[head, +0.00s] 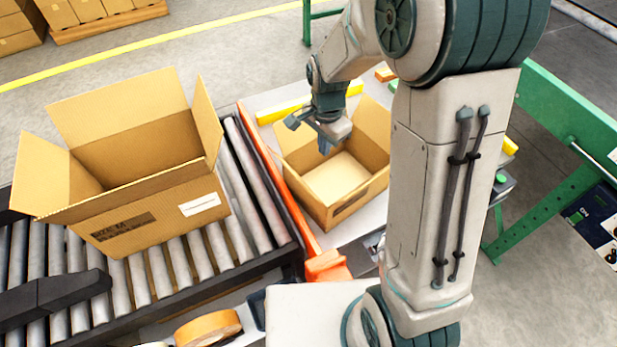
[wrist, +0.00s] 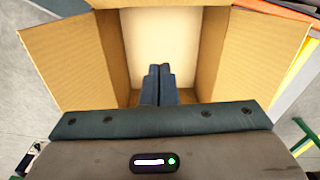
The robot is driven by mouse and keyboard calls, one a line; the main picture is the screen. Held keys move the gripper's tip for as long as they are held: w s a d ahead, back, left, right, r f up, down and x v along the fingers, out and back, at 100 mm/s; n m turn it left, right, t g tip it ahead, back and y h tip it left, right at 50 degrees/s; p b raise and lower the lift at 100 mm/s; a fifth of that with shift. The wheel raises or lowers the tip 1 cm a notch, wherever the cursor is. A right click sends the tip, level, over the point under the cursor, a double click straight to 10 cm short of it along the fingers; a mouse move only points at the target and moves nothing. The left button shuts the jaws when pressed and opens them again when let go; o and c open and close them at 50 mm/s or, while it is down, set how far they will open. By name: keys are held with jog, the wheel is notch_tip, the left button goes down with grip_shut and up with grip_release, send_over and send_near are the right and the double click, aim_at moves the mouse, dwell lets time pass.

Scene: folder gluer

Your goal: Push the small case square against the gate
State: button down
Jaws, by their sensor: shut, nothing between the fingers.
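The small case (head: 362,197) is an open cardboard box with its flaps up, on a pale table to the right of the roller conveyor. An orange bar (head: 283,183), which looks like the gate, runs along its left side. The case sits close to the bar, slightly angled to it; I cannot tell whether they touch. My gripper (head: 325,149) is shut and empty, fingers pointing down over the case's far part. In the wrist view, the shut fingers (wrist: 160,84) show against the case's inside, between two flaps (wrist: 68,60). Whether they touch the case is unclear.
A larger open carton (head: 150,215) stands on the rollers (head: 140,275) at the left. Yellow bars (head: 284,112) lie at the table's far side. A green frame (head: 565,115) is at the right. Tape rolls (head: 208,328) lie in front. My arm hides part of the table's right side.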

jog(key=s+a+f, duration=0.1)
jog(key=a+f, duration=0.2)
jog(key=f, duration=0.8)
jog(key=shift+s+a+f, duration=0.2)
jog(key=shift+s+a, duration=0.15)
jog(key=shift+s, duration=0.05)
jog(key=shift+m, duration=0.3)
